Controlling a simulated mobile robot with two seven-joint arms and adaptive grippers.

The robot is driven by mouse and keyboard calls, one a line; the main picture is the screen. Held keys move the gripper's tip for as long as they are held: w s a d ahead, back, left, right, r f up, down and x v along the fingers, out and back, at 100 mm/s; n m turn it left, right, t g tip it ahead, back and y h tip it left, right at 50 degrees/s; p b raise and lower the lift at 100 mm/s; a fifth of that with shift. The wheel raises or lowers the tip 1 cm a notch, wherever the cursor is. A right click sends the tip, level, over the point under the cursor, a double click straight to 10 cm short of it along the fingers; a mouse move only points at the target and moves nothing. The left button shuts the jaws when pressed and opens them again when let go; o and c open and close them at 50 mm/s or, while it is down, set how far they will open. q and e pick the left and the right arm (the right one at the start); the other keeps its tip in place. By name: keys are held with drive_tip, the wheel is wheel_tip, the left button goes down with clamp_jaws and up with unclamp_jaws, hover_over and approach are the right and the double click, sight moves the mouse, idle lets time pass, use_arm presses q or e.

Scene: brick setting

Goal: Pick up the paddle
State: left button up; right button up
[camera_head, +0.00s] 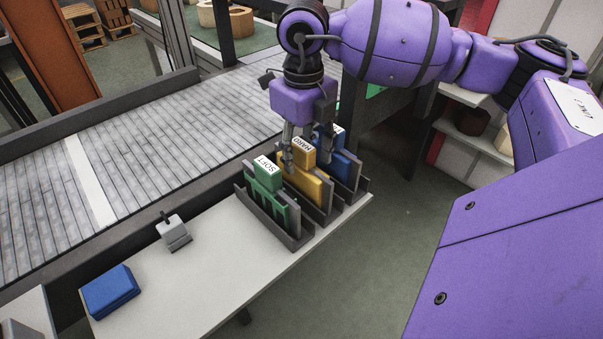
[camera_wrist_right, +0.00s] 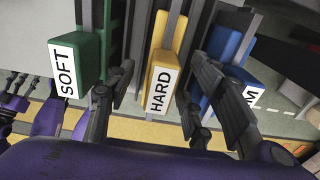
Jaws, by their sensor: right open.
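Three paddles stand upright side by side in a dark slotted rack (camera_head: 287,236) at the table's far right. The green paddle labelled SOFT (camera_head: 267,182) is on the left, the yellow paddle labelled HARD (camera_head: 310,187) in the middle and the blue paddle (camera_head: 345,167) on the right. My right gripper (camera_head: 306,151) points down over the yellow paddle's top. In the right wrist view, its open fingers (camera_wrist_right: 163,75) lie on either side of the yellow handle (camera_wrist_right: 164,52). The green handle (camera_wrist_right: 84,62) and the blue one (camera_wrist_right: 229,85) lie outside them. Contact cannot be told.
A blue block (camera_head: 110,291) lies at the front left of the white table (camera_head: 215,270), and a small grey device (camera_head: 173,233) stands behind it. A slatted conveyor (camera_head: 150,140) runs behind the table. Neighbouring paddles leave little room beside the fingers. The table's middle is clear.

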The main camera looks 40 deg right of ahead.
sight(302, 168)
wheel_tip(302, 168, down, 4)
drive_tip(key=shift+w+f, duration=0.1)
drive_tip(key=shift+f, duration=0.15)
clamp_jaws()
